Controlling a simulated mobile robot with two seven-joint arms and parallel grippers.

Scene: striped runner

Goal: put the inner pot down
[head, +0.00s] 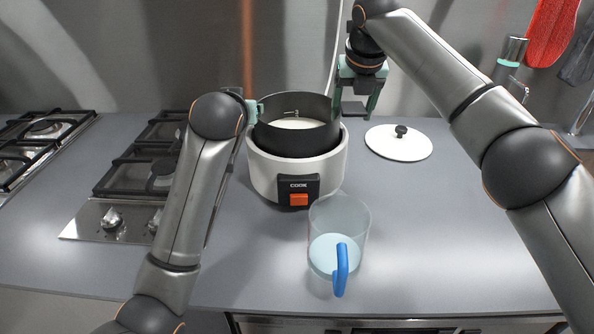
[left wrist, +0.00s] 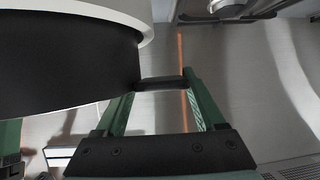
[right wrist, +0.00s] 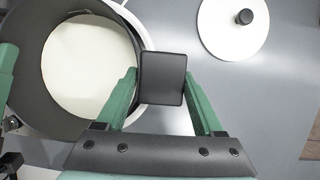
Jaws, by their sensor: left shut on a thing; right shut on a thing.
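The black inner pot (head: 298,142) holds something white. It is upright and stands well above the rim of the white cooker (head: 265,178), its lower part hidden by the cooker's front wall. I cannot tell whether its base touches the cooker's bottom. My left gripper (left wrist: 160,84) is shut on the pot's left handle; in the head view my left arm mostly hides it. My right gripper (right wrist: 162,80) is shut on the opposite handle, a flat black tab. In the head view the right gripper (head: 355,103) is at the pot's right side.
A clear measuring jug (head: 335,225) with a blue handle stands close in front of the cooker. A white lid (head: 398,143) with a black knob lies to the right. Gas hobs (head: 130,185) are on the left. The counter at the right front is clear.

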